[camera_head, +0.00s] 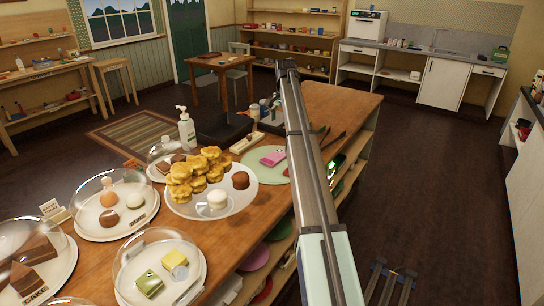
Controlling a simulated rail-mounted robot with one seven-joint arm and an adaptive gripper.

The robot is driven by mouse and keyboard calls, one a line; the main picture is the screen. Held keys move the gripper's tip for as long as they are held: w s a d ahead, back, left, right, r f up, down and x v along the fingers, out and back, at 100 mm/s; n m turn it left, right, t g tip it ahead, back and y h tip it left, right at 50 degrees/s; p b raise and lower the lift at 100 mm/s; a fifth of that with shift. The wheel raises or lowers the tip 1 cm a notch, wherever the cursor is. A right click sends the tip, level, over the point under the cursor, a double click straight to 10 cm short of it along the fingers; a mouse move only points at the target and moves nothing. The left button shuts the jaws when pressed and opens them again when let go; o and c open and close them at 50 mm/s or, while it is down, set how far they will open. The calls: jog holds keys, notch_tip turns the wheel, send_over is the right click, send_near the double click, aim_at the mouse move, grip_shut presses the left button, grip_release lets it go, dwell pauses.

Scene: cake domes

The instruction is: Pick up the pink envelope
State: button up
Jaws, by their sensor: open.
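A small flat pink thing (272,158), which looks like the pink envelope, lies on a round pale green plate (262,172) on the long wooden counter. It is just left of my long metal arm, and its top face is uncovered. My arm runs from the bottom of the view up over the counter.
Left of the pink thing, a white plate (235,204) holds pastries. Glass domes (160,262) cover cakes nearer. A soap bottle (186,130) and a black box (224,128) stand behind. Dark thin items (333,140) lie right of my arm.

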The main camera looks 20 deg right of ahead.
jog(key=w+a+r, duration=0.1)
jog(key=a+r, duration=0.1)
jog(key=p, duration=0.4)
send_over(276, 155)
jog(key=f, duration=1.2)
jog(key=shift+s+a, duration=0.25)
jog(key=shift+s, duration=0.1)
jog(key=shift+w+d+f+p, duration=0.15)
jog(key=shift+f+p, duration=0.45)
jog(key=shift+f, duration=0.7)
jog(key=shift+w+a+f+p, duration=0.1)
jog(key=shift+f+p, duration=0.5)
jog(key=shift+f, duration=0.7)
jog(key=c, duration=1.2)
